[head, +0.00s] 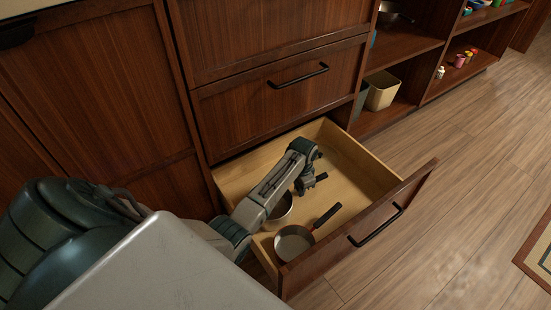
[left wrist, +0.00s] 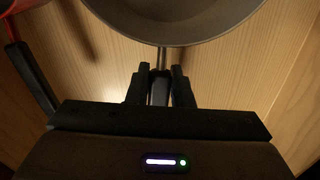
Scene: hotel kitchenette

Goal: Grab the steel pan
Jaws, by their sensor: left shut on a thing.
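The steel pan (head: 284,212) lies in the open drawer, partly hidden behind my left arm. Its handle points toward the back right of the drawer, and its dark end (head: 321,177) shows beyond the gripper. My left gripper (head: 306,184) is inside the drawer, shut on this handle. In the left wrist view the pan's round grey body (left wrist: 185,30) is at the top, and its handle runs between the two fingers (left wrist: 161,78). My right gripper is not in view.
A second pan (head: 292,244) with a black and red handle lies at the drawer's front left corner. The open drawer's front (head: 345,243) and wooden side walls surround both pans. The drawer's right part is clear. Open shelves (head: 400,48) stand to the right, with a beige bin (head: 381,93).

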